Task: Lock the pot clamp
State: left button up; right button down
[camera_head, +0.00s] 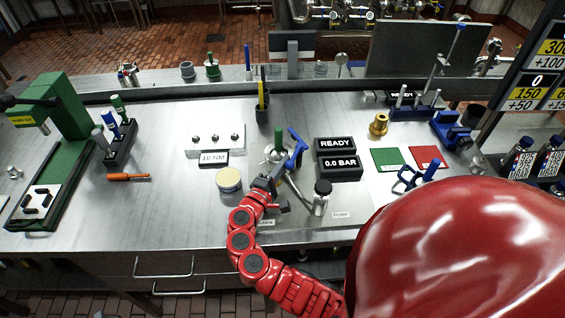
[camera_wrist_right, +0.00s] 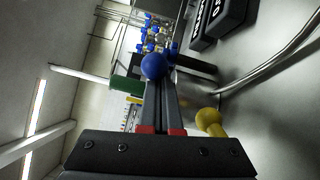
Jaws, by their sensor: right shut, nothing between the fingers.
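The pot (camera_head: 270,155) is a small silver vessel with a green-topped part (camera_head: 279,138) on the middle of the steel bench. A blue clamp lever (camera_head: 297,150) stands tilted at its right side. My right gripper (camera_head: 268,181) is just in front of the pot, with its fingers together and nothing between them. In the right wrist view the shut fingers (camera_wrist_right: 158,85) point at a blue ball (camera_wrist_right: 153,66), which appears at or just beyond their tips; I cannot tell if they touch. A green cylinder (camera_wrist_right: 127,86) shows beside it. My left gripper is not in view.
Two black display blocks (camera_head: 337,157), reading READY and 0.0 BAR, stand to the right of the pot.

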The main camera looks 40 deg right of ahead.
jog(key=shift+s+t, duration=0.15)
jog(key=shift+t, duration=0.15)
jog(key=shift+s+d+n+t+y, duration=0.3)
jog(key=shift+s+n+t+y, duration=0.15)
jog(key=shift+n+t+y, duration=0.3)
jog(key=shift+s+d+n+t+y, duration=0.3)
jog(key=shift+s+n+t+y, duration=0.25)
jog(key=shift+t, duration=0.3)
jog(key=shift+s+d+n+t+y, duration=0.3)
jog(key=shift+n+t+y, duration=0.25)
jog(key=shift+s+d+n+t+y, duration=0.25)
jog(key=shift+s+n+t+y, duration=0.05)
jog(key=shift+n+t+y, duration=0.25)
jog(key=shift+d+y, duration=0.1)
jog(key=shift+y, duration=0.2)
jog(key=shift+s+d, duration=0.25)
jog(key=shift+d, duration=0.05)
